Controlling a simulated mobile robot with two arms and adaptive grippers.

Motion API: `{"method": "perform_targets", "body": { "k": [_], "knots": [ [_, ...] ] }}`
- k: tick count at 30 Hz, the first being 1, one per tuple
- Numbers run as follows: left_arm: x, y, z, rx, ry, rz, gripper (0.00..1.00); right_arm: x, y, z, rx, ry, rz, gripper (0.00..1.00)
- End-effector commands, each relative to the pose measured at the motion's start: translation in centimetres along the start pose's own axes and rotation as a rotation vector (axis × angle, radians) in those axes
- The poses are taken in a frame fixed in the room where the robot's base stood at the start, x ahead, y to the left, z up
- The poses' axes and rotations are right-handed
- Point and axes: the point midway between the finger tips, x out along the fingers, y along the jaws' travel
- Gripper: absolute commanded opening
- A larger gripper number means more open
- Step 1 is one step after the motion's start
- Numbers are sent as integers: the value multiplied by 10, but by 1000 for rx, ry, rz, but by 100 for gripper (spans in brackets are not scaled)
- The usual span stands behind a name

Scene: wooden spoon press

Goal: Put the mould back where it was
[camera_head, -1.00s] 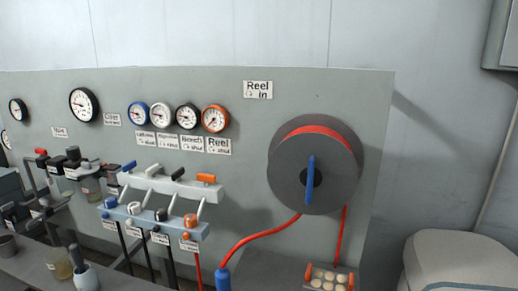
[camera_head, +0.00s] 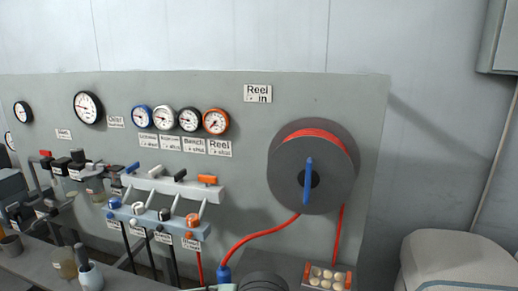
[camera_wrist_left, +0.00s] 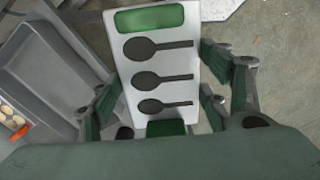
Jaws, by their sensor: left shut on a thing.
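The mould (camera_wrist_left: 155,62) is a white plate with several dark spoon-shaped hollows and a green pad at its far end. It shows in the left wrist view, with a second green patch at its near end. My left gripper (camera_wrist_left: 165,98) is shut on the mould, with green-padded fingers along its two long sides. In the head view the mould does not show; a dark rounded part, probably of my left arm, shows at the bottom edge. My right gripper is in neither view.
A tray of round cream pieces with orange handles (camera_head: 328,278) sits below the hose reel (camera_head: 312,166). Levers (camera_head: 165,187) and gauges line the grey panel. A mortar-like cup (camera_head: 89,275) stands lower left. A grey trough (camera_wrist_left: 55,75) lies left of the mould.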

Motion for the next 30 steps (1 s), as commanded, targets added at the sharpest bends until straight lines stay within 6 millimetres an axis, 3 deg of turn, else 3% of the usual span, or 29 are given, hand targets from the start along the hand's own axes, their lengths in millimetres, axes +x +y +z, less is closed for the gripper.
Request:
{"method": "perform_targets", "body": {
  "k": [1,6,15,21,30],
  "knots": [
    [-6,-6,-18,47,1,1,9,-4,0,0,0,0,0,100],
    [-17,-28,-64,252,-1,4,9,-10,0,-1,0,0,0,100],
    [-41,-74,-132,602,15,15,9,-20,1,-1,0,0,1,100],
    [-52,-97,-156,762,28,19,9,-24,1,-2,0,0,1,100],
    [-58,-107,-165,838,37,19,9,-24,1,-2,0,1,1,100]
  ]
}}
